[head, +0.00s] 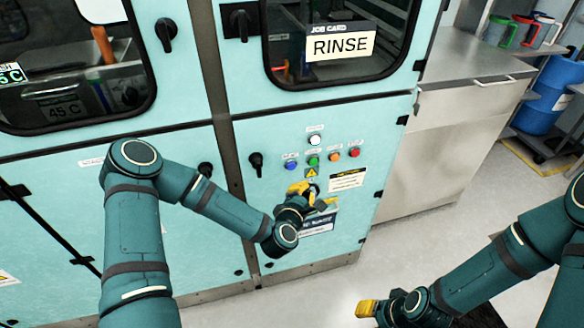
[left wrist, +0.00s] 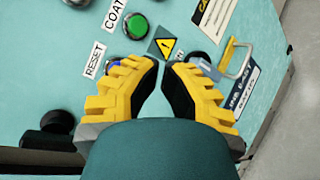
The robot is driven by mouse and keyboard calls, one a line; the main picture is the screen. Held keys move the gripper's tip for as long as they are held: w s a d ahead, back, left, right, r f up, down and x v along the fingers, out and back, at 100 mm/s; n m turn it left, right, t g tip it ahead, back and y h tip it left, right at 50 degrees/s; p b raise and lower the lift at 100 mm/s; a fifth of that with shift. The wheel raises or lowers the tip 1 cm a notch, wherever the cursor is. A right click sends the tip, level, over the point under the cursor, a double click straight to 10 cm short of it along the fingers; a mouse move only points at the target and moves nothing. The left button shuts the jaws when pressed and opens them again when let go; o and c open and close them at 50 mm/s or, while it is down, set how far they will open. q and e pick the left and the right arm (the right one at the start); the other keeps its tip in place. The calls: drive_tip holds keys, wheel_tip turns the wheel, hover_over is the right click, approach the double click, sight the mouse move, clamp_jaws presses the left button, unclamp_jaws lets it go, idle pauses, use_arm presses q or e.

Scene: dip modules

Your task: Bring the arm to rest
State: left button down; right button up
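My left gripper (head: 309,190) is in front of the teal panel (head: 390,120), just below a cluster of buttons. In the left wrist view its yellow fingers (left wrist: 166,66) stand slightly apart with nothing between them, tips just below a yellow warning sign (left wrist: 165,46). I cannot tell whether the tips touch the panel. My right gripper (head: 368,308) is low in the head view, over the floor; only one yellow finger shows clearly, so its opening is unclear.
Buttons near the left gripper are white (head: 315,140), blue (head: 291,165), green (head: 313,161), orange (head: 334,157) and red (head: 354,152). A black knob (head: 256,163) is left of them. A drawer handle (left wrist: 240,58) projects from the panel. Floor (head: 430,240) at right is clear.

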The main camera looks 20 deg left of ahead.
idle(0.3)
use_arm(q)
drive_tip(key=s+d+f+m+g+h, duration=0.3)
drive_tip(key=s+d+f+m, duration=0.2)
drive_tip(key=d+m, duration=0.15)
drive_tip(key=s+f+m+g, duration=0.3)
drive_tip(key=s+m+g, duration=0.2)
drive_tip(key=s+m, duration=0.2)
drive_tip(key=s+a+f+m+g, duration=0.1)
drive_tip(key=s+f+m+g, duration=0.3)
drive_tip(key=s, duration=0.7)
drive_tip(key=m+g, duration=0.2)
drive_tip(key=m, duration=0.2)
drive_tip(key=shift+s+a, duration=0.25)
